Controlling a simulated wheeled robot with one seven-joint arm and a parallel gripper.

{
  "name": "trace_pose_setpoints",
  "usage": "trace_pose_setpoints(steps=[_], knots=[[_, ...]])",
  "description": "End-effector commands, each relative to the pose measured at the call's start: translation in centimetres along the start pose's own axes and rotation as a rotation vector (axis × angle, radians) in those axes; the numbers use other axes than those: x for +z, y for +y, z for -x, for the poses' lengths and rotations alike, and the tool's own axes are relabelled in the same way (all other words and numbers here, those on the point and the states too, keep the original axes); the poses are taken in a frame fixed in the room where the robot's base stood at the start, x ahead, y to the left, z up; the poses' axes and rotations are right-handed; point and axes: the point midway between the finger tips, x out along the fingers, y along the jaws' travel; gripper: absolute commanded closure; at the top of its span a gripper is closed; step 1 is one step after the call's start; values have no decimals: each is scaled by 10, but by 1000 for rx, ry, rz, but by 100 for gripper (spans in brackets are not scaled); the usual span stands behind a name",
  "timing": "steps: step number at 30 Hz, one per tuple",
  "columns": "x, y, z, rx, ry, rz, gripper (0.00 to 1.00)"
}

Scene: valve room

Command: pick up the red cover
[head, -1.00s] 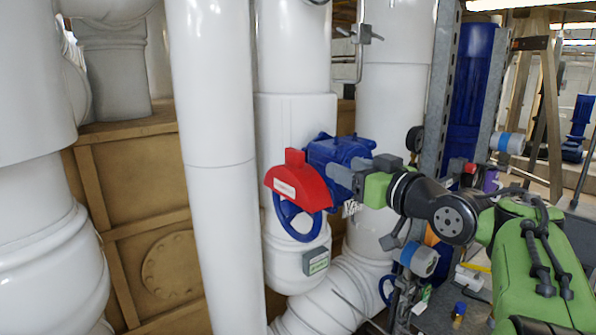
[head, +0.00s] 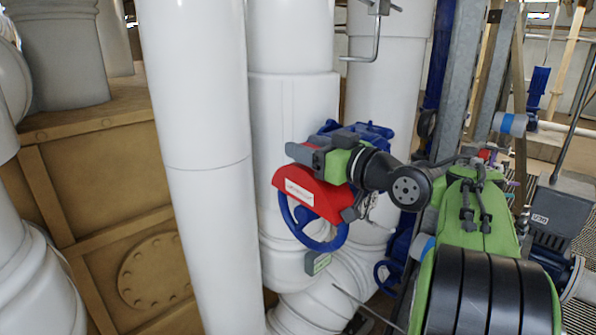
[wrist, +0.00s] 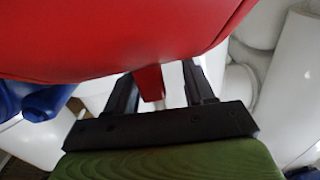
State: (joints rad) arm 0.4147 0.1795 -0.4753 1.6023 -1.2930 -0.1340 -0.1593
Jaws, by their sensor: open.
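The red cover (head: 312,196), with a white label, sits over the upper part of a blue handwheel (head: 289,214) on the white pipe in the head view. My gripper (head: 303,153) is right at the cover's top edge and overlaps it in that view. In the wrist view the red cover (wrist: 130,35) fills the top of the picture. A narrow red tab of it hangs between the two spread black fingers of my gripper (wrist: 160,80). The jaws are open. I cannot tell whether either finger touches the tab.
Thick white pipes (head: 200,150) stand close to the left of the cover and behind it. A blue valve body (head: 352,132) is just behind my gripper. A brown panelled tank (head: 100,190) is at the left. A grey metal post (head: 463,75) stands at the right.

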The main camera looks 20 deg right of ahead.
Motion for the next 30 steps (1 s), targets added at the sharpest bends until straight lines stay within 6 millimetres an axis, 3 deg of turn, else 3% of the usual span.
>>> trace_pose_setpoints(steps=[3,13,25,30], knots=[[1,0,0,2,-1,0,50],[0,0,0,2,0,1,100],[-1,1,1,3,1,2,100],[-20,1,1,3,1,6,100]])
